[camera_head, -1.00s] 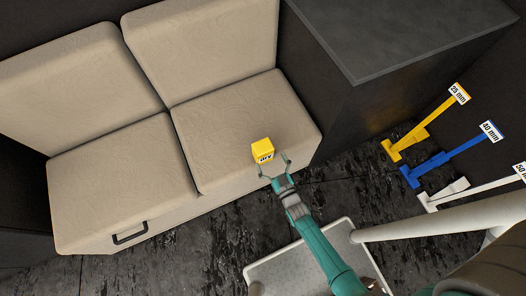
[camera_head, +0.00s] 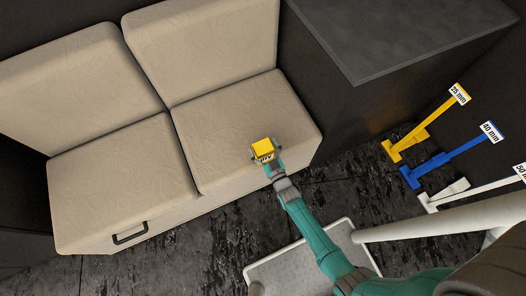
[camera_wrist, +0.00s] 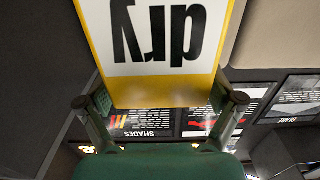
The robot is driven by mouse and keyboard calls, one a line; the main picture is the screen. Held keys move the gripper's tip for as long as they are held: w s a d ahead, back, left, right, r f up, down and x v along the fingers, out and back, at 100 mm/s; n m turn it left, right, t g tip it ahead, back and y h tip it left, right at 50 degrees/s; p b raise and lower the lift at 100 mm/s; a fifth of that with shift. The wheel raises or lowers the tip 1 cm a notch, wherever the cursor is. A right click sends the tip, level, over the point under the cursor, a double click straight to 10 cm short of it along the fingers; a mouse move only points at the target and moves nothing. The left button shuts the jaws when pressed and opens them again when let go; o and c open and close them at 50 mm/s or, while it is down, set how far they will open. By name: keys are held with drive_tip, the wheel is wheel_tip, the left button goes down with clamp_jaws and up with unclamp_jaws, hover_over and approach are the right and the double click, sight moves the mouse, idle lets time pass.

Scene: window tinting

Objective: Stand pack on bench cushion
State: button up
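In the wrist view the fingers (camera_wrist: 162,105) flank the pack's near end, still spread wide. I cannot tell whether the pads touch it. The pack's underside is hidden.
A dark cabinet (camera_head: 395,45) stands right of the bench. A grey tray-like surface (camera_head: 300,262) lies below my arm. Yellow (camera_head: 425,130), blue (camera_head: 445,158) and white (camera_head: 450,190) labelled tools are at the right. The left seat cushion (camera_head: 115,170) is bare.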

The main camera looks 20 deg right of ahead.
drive_tip(key=c, duration=1.3)
drive_tip(key=shift+r, duration=0.15)
